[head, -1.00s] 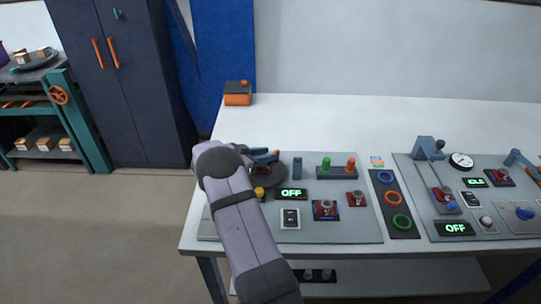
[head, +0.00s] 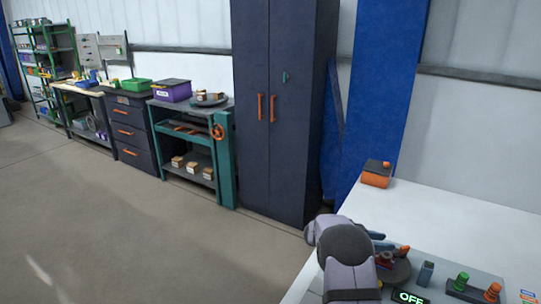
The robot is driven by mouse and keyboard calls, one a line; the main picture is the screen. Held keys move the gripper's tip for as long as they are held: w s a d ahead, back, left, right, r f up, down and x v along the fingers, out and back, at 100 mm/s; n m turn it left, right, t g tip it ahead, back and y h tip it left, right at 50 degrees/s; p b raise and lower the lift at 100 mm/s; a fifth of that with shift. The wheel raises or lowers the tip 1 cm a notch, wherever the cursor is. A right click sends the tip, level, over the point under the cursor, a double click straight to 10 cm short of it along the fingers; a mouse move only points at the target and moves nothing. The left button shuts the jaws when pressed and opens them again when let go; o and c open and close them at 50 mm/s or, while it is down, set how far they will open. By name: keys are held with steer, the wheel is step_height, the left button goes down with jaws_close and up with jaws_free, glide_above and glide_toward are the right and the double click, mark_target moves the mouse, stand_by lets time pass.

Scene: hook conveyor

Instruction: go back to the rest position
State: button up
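My arm reaches in at the lower right of the head view, over the left end of a white workbench (head: 425,215). My gripper is mostly hidden behind my own wrist; a small blue part shows just past it, and I cannot tell whether the fingers are open or shut. The grey control panel (head: 440,268) lies beside and under the arm, with a green knob (head: 462,280), an orange knob (head: 492,292) and a display reading OFF (head: 409,298).
An orange and dark box (head: 376,175) sits at the bench's back left corner. A tall dark cabinet (head: 270,110) and a blue column (head: 385,90) stand behind. A teal workstation (head: 222,160) and a drawer unit (head: 133,130) stand left. The floor at left is clear.

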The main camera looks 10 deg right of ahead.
steer(key=w+a+r+n+t+y, duration=0.55)
steer(key=w+a+t, duration=0.3)
steer(key=a, duration=0.35)
steer(key=s+a+n+y, duration=0.3)
steer(key=a+n+y, duration=0.35)
steer(key=a, duration=0.95)
steer(key=s+a+f+n+g+y+p, duration=0.1)
steer(key=s+a+f+n+g, duration=0.1)
steer(key=s+a, duration=0.35)
steer(key=s+a+f+n+g+y, duration=0.2)
steer(key=s+a, duration=0.1)
steer(key=s, duration=0.6)
steer(key=s+f+n+g, duration=0.1)
steer(key=s+g, duration=0.1)
steer(key=s, duration=0.7)
steer(key=s+f+g+h, duration=0.1)
steer(key=s+g, duration=0.2)
steer(key=s, duration=0.6)
steer(key=shift+s+d+f+n, duration=0.25)
steer(key=shift+d+n, duration=0.1)
steer(key=shift+n, duration=0.05)
steer(key=shift+p, duration=0.3)
